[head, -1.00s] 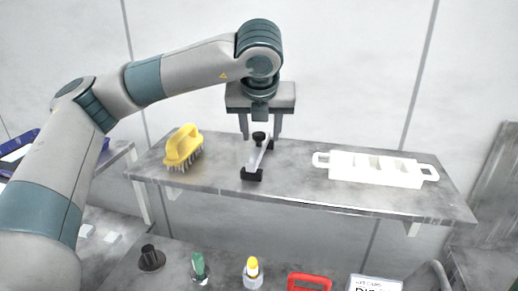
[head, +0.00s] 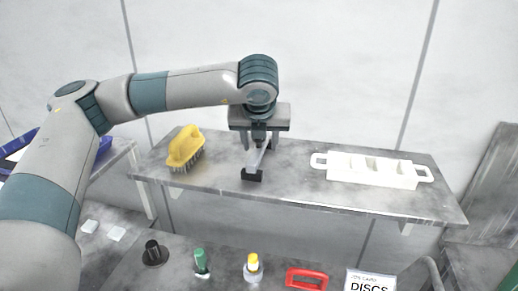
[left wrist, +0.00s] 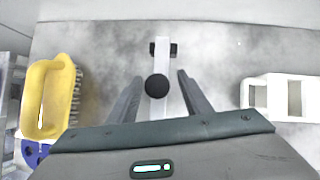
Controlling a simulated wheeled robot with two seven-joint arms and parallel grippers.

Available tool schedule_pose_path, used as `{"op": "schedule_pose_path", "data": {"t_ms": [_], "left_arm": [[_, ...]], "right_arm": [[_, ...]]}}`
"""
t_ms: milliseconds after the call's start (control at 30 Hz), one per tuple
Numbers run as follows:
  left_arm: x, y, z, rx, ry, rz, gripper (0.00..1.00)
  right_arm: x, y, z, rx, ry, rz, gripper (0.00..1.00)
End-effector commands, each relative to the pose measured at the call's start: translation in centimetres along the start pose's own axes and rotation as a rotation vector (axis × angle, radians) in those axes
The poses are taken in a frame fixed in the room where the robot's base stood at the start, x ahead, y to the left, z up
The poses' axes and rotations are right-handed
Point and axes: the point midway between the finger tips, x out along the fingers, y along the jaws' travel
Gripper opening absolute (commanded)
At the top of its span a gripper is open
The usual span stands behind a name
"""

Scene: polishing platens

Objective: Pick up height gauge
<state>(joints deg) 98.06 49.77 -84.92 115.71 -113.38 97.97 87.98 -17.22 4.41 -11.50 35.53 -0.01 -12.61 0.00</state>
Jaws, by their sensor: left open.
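The height gauge (head: 254,172) is a silver bar with a black foot, standing on the grey raised shelf (head: 310,194). In the left wrist view the height gauge (left wrist: 160,105) shows a round black knob and a black end piece. My left gripper (head: 262,147) points down over the gauge and is open. In the left wrist view its two fingers (left wrist: 158,95) are on either side of the bar and knob, with gaps on both sides. The gripper hides the top of the gauge in the head view. My right gripper is not in view.
A yellow brush (head: 185,147) stands left of the gauge on the shelf. A white slotted tray (head: 372,169) lies to the right. Below are a black knob-shaped item (head: 153,252), green (head: 201,262) and yellow-capped (head: 252,267) bottles, a red handle (head: 306,279) and a DISCS card (head: 370,284).

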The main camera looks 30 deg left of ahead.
Motion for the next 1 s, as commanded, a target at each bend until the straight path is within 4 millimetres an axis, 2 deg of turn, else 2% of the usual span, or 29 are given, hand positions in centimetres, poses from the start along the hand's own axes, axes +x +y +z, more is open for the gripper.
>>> {"op": "schedule_pose_path", "data": {"t_ms": [333, 500, 533, 1000], "left_arm": [[-0.01, 0.00, -0.02, 0.000, 0.000, 0.000, 0.45], [-0.01, 0.00, -0.02, 0.000, 0.000, 0.000, 0.04], [-0.01, 0.00, -0.02, 0.000, 0.000, 0.000, 0.00], [-0.56, -0.07, 0.37, -0.001, -0.001, -0.002, 0.00]], "right_arm": [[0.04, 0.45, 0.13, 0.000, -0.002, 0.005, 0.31], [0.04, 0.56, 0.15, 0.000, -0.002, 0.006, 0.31], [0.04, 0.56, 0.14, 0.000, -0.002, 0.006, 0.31], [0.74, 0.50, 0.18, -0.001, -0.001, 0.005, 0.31]]}}
